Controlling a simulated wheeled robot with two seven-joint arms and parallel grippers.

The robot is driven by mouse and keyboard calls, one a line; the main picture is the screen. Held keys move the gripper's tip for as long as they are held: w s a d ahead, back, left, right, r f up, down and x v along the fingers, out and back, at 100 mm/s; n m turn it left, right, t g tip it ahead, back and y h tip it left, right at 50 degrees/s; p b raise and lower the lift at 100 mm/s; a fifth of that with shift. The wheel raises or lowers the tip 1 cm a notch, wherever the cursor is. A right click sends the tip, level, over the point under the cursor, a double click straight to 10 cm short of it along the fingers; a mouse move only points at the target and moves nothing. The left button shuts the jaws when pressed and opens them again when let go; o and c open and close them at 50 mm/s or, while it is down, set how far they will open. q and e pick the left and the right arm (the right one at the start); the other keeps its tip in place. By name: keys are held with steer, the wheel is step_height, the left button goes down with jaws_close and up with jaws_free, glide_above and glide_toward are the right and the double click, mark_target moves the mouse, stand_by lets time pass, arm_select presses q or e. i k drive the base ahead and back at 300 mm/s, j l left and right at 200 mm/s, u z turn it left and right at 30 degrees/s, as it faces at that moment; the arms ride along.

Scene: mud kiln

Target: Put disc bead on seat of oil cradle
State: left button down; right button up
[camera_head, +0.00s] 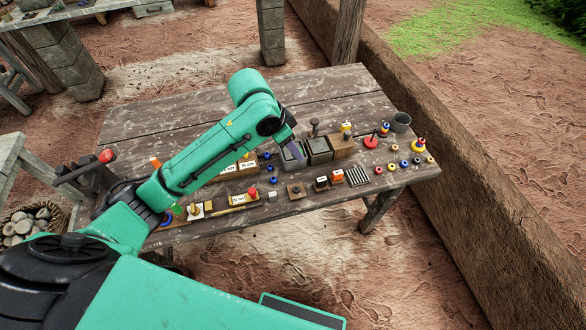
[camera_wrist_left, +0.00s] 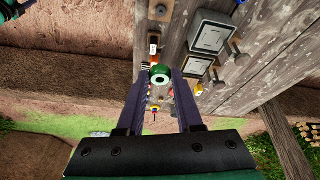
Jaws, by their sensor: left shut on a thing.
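My left gripper (camera_head: 293,143) is over the back half of the wooden table, close to the grey open box. In the left wrist view, its two dark fingers (camera_wrist_left: 160,78) are shut on a round green disc bead (camera_wrist_left: 160,70) with a pale centre. The bead is hidden in the head view. I cannot tell for sure which thing is the oil cradle. My right gripper is not in view.
The wooden table (camera_head: 200,110) holds several small beads, blocks and labelled boxes along its front. A red disc with a peg (camera_head: 370,142) and a grey cup (camera_head: 401,121) stand at the right end. The table's back left is clear. A mud wall (camera_head: 450,160) runs beyond its right end.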

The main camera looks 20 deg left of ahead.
mark_target(320, 145)
steer(key=i+l+u, duration=0.4)
steer(key=l, duration=0.3)
steer(key=i+l+u, duration=0.2)
steer(key=l, duration=0.2)
